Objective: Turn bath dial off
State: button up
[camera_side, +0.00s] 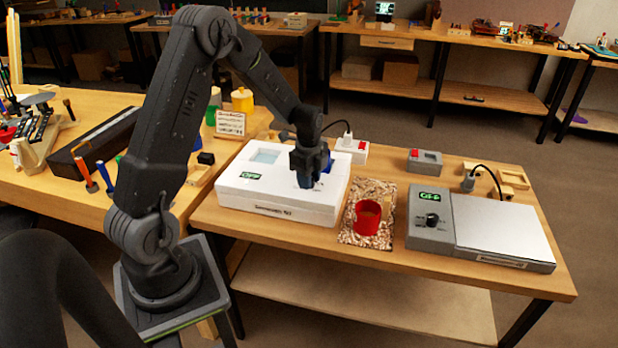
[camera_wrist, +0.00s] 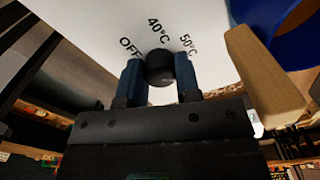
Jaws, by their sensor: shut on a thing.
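The white bath (camera_side: 240,200) sits on the front bench, with a small green display (camera_side: 251,177) on its top that reads OFF. In the wrist view its white panel (camera_wrist: 105,25) carries the marks OFF, 40°C and 50°C around the black bath dial (camera_wrist: 160,64). My gripper (camera_side: 305,182) reaches down onto the bath's top and hides the dial in the side view. In the wrist view my gripper (camera_wrist: 161,80) is shut on the dial, one blue finger on each side. The dial's pointer cannot be made out.
Right of the bath, a red pot (camera_side: 368,218) stands on a speckled mat (camera_side: 351,238). A white box with a red switch (camera_side: 352,148) stands behind.

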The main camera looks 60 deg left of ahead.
jog(key=n, duration=2.3)
jog(key=shift+n, duration=0.3)
jog(key=n, duration=0.3)
jog(key=shift+n, duration=2.2)
